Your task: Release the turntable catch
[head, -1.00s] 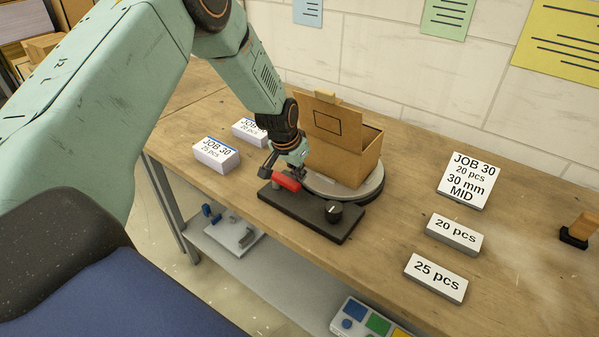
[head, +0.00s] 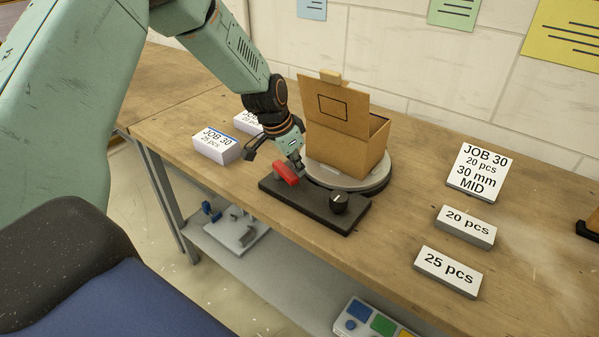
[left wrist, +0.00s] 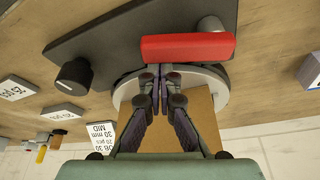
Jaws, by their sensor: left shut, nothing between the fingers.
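The turntable catch is a red lever (head: 285,173) on a black base plate (head: 310,206), which also carries a black knob (head: 339,203). The grey round turntable (head: 372,186) stands behind the plate, with an open cardboard box (head: 345,145) on it. My left gripper (head: 298,168) is just behind the red lever, low over the turntable's near edge. In the left wrist view its fingers (left wrist: 160,72) are shut together and empty, with their tips close to the side of the red lever (left wrist: 188,47). I cannot tell whether they touch it. My right gripper is not in view.
Two white job stacks (head: 216,145) lie left of the plate. A JOB 30 card (head: 477,172) and blocks marked 20 pcs (head: 466,226) and 25 pcs (head: 447,271) stand at the right. The bench front between plate and blocks is clear.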

